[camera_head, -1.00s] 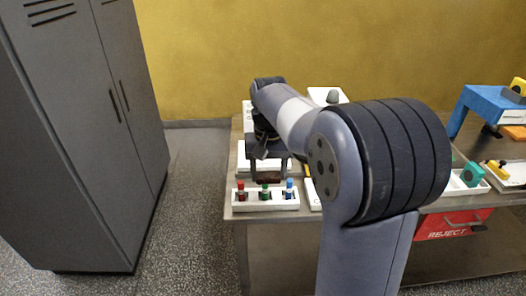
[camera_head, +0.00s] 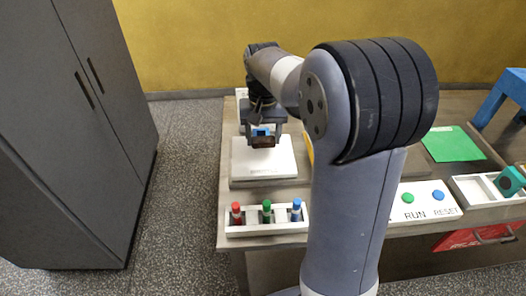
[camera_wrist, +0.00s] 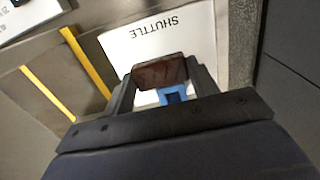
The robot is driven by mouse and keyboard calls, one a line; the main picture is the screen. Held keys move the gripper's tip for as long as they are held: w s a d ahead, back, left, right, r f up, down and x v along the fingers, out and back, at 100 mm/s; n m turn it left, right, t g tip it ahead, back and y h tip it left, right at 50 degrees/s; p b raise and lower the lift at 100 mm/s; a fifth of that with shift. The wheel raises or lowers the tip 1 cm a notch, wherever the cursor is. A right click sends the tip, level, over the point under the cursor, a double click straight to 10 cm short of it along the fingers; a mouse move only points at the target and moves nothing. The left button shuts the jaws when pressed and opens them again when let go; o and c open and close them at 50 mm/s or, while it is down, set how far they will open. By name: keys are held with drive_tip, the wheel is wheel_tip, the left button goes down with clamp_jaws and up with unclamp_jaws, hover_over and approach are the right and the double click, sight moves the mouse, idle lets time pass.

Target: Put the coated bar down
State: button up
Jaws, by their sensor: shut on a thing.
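My gripper (camera_head: 263,138) is shut on a dark brown bar (camera_head: 263,142). The bar lies across between the two fingertips, and it also shows in the wrist view (camera_wrist: 160,73). The gripper and bar are over the white plate (camera_head: 264,168), toward its far edge in the head view. The plate is marked SHUTTLE in the wrist view (camera_wrist: 199,45). A small blue piece (camera_wrist: 174,95) shows just behind the bar, between the fingers. I cannot tell whether the bar touches the plate.
A white rack (camera_head: 265,228) with red, green and blue upright pieces stands at the near table edge. To the right are a panel with RUN and RESET buttons (camera_head: 424,203), a green mat (camera_head: 453,144) and a white tray (camera_head: 474,191). A grey cabinet (camera_head: 62,130) stands left.

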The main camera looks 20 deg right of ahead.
sight(263, 162)
wheel_tip(263, 162, down, 6)
drive_tip(key=shift+f, duration=0.25)
drive_tip(key=shift+f, duration=0.1)
drive_tip(key=o, duration=0.8)
drive_tip(key=shift+c, duration=0.2)
wheel_tip(263, 162, up, 12)
drive_tip(key=shift+r, duration=0.15)
